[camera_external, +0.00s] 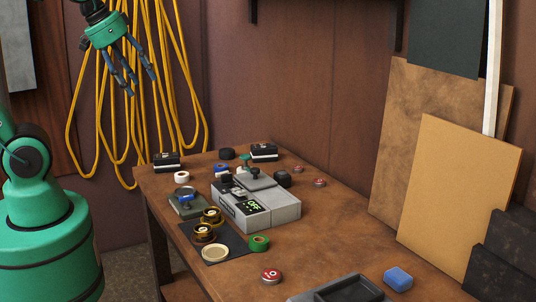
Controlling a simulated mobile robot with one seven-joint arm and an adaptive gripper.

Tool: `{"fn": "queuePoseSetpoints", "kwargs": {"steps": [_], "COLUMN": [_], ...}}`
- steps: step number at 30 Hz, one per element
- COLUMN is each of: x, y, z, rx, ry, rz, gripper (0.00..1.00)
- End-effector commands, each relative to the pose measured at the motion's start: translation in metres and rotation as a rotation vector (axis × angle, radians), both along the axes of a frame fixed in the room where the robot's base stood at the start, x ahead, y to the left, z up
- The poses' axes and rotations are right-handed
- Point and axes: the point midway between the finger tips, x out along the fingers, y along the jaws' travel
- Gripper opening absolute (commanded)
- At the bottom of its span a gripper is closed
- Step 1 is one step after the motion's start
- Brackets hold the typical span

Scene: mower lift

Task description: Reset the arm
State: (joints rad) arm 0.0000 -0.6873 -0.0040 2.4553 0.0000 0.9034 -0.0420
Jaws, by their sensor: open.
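My gripper (132,78) is at the upper left of the external view, raised well above the table and in front of hanging yellow cords. Its fingers point down, are spread apart and hold nothing. My green arm and its base show at the left edge. The upper links run out of the top of the picture.
A brown table (325,240) carries a grey device reading "OFF" (262,211), a green tape roll (259,243), a blue block (398,279), a grey tray (300,297) and several small items. Yellow cords (182,100) hang behind my gripper. Boards (455,190) lean at the right.

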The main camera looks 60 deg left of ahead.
Motion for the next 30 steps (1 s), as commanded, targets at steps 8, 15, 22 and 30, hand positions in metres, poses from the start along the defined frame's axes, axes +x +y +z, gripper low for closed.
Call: {"fn": "queuePoseSetpoints", "kwargs": {"steps": [8,15,22,30], "x": [-0.022,-0.022,-0.022,-0.022], "y": [0.0,0.0,0.0,0.0], "z": [-0.014,-0.014,-0.014,-0.014], "rx": [0.019,0.02,0.02,0.02], "ry": [-0.017,-0.017,-0.017,-0.017], "rz": [-0.036,-0.038,-0.037,-0.037], "gripper": [0.54,0.54,0.54,0.54]}}
